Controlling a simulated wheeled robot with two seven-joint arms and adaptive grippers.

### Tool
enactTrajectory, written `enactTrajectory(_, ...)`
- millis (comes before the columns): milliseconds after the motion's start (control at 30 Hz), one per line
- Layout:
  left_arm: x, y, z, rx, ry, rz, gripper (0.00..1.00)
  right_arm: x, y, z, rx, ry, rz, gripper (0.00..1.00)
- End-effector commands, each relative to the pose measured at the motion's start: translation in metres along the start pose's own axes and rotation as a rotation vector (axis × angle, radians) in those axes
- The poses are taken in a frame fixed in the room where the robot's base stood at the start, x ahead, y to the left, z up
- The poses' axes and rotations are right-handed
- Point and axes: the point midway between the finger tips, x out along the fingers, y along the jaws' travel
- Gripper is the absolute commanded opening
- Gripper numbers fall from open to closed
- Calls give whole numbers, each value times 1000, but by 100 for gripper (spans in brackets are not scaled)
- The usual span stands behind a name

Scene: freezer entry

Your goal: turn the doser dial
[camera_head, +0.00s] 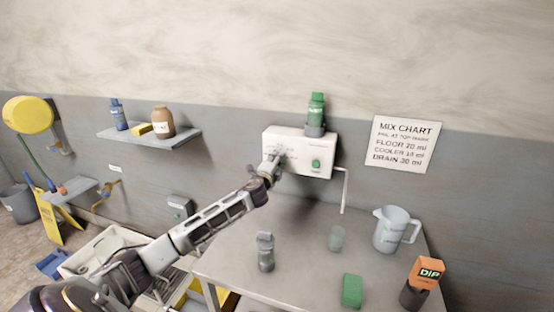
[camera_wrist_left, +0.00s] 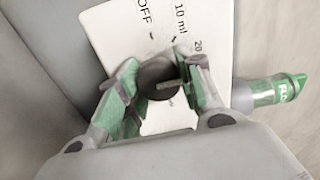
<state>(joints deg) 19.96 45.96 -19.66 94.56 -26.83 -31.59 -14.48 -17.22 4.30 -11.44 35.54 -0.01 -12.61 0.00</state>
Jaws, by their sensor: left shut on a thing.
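The white doser box (camera_head: 306,140) is on the grey wall above the table, with a green button (camera_head: 316,163) on its right front and a green bottle (camera_head: 317,108) on top. My left gripper (camera_head: 273,168) reaches the left part of its front and covers the dial in the head view. In the left wrist view the dark round dial (camera_wrist_left: 158,80) sits between the green-padded fingers of my left gripper (camera_wrist_left: 163,92), which are shut on it. The marks OFF, 10 ml and 20 show on the white face beyond it. My right gripper is in neither view.
The grey table (camera_head: 300,245) below holds a grey bottle (camera_head: 265,252), a clear cup (camera_head: 337,239), a jug (camera_head: 395,230), a green block (camera_head: 352,291) and an orange DIP box (camera_head: 427,272). A mix chart (camera_head: 402,143) hangs right of the doser. A shelf (camera_head: 150,137) is at left.

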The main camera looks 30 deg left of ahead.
Motion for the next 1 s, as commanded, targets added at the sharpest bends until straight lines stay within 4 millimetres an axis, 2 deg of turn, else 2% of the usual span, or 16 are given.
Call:
enactTrajectory(500,0,2,0,493,2,3,12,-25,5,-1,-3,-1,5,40)
enactTrajectory(1000,0,4,1,967,3,1,12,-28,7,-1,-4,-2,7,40)
